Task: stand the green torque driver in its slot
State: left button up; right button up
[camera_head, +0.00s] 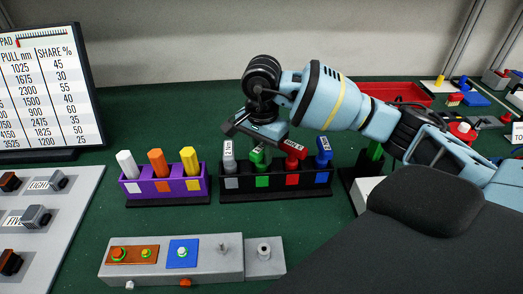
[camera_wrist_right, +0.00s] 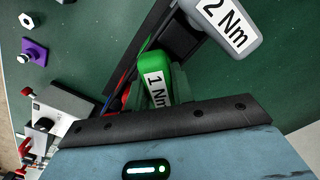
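The green torque driver (camera_head: 259,156) stands in the black rack (camera_head: 290,195), above the green square and between a grey and a red driver. It looks slightly tilted, and my gripper partly covers it from above. In the right wrist view the green driver (camera_wrist_right: 154,68) shows its "1 Nm" label, close against the gripper's dark edge. My right gripper (camera_head: 257,131) is over the grey and green drivers. My left gripper is not in view.
The grey driver (camera_head: 229,157), marked "2 Nm", stands beside the green one; the red (camera_head: 293,152) and blue (camera_head: 323,152) drivers stand to the right. A purple rack (camera_head: 165,200) is to the left. A grey fixture block (camera_head: 215,262) lies in front. A red tray (camera_head: 395,93) is behind.

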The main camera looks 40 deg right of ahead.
jog(key=o, duration=0.5)
jog(key=shift+r, duration=0.1)
notch_tip(320, 180, up, 8)
jog(key=shift+f, duration=0.15)
jog(key=shift+s+f, duration=0.1)
dwell(0.4)
